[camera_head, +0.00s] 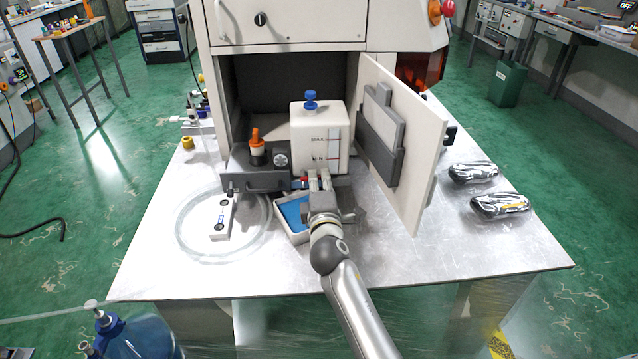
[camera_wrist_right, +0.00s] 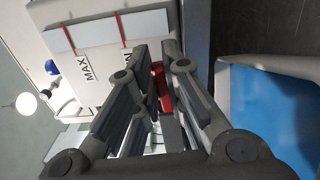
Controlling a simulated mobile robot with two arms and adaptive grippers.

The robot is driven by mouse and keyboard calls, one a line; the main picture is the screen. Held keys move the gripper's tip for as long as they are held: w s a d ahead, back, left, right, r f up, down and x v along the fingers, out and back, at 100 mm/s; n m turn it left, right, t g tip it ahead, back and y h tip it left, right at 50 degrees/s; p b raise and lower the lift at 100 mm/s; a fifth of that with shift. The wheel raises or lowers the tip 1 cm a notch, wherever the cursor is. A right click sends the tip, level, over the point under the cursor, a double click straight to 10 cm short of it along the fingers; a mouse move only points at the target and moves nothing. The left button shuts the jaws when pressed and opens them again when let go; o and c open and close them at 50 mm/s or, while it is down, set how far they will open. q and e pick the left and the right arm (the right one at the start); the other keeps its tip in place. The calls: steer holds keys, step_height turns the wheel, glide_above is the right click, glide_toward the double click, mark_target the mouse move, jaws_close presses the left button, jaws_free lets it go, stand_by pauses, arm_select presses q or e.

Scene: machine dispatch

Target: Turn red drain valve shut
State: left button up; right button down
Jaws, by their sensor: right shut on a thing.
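The white tank (camera_head: 318,125) with a blue cap and MAX and MIN marks stands in the open machine bay. The red drain valve (camera_wrist_right: 161,88) shows at the tank's lower front, between the fingers of my right gripper (camera_wrist_right: 155,82). In the head view my right gripper (camera_head: 318,178) reaches in from the front and is shut on the valve, which the fingers mostly hide. The valve's exact turn angle cannot be told. A tray with a blue inside (camera_head: 283,228) sits below, also seen in the wrist view (camera_wrist_right: 222,95). My left gripper is not in view.
The open door (camera_head: 425,150) stands just right of the tank. A grey block with an orange-capped part (camera_head: 257,148) is at the left. A coiled clear hose (camera_head: 188,245) and a white device (camera_head: 222,218) lie on the table. Patterned items (camera_head: 500,205) lie at the right.

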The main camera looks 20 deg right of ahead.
steer(key=shift+f+m, duration=0.2)
steer(key=shift+m, duration=0.3)
steer(key=c, duration=1.5)
jaws_free()
steer(key=v, duration=1.2)
